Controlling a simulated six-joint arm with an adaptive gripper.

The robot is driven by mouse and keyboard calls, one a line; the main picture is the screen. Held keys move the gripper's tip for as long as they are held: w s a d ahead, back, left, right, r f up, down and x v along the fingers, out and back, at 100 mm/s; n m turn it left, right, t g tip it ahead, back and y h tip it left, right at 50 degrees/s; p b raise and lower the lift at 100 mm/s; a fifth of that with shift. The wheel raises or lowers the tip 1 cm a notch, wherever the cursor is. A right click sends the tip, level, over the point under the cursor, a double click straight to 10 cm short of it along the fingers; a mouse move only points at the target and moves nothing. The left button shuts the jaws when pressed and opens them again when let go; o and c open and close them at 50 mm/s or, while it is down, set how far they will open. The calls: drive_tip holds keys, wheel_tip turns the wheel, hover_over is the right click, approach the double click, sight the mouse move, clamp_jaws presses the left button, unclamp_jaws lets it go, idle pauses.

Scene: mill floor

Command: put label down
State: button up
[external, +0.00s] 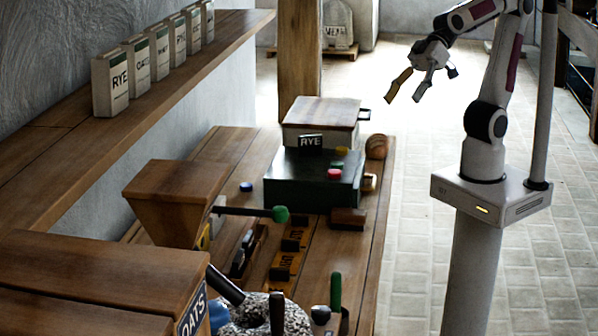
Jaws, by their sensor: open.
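A small black label reading RYE (311,141) stands upright at the back of a dark green box (312,190) on the wooden bench. One finger looks tan, the other grey.
A lidded wooden box (320,112) stands behind the green box. A wooden hopper (178,190), a green-knobbed lever (280,214) and a millstone (262,314) crowd the bench's left and front. Several grain cartons line the wall shelf (170,95). The tiled floor (420,200) is clear.

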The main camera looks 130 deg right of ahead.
drive_tip(key=s+d+f+g+h, duration=0.1)
drive_tip(key=s+d+f+g, duration=0.1)
drive_tip(key=s+f, duration=0.3)
drive_tip(key=s+d+f+n+g+h, duration=0.1)
drive_tip(key=s+d+f+g, duration=0.2)
drive_tip(key=s, duration=1)
wheel_tip(320, 180, down, 2)
drive_tip(key=shift+s+f+n, duration=0.1)
drive_tip(key=shift+s+n, duration=0.05)
drive_tip(key=shift+n, duration=0.15)
drive_tip(key=shift+a, duration=0.1)
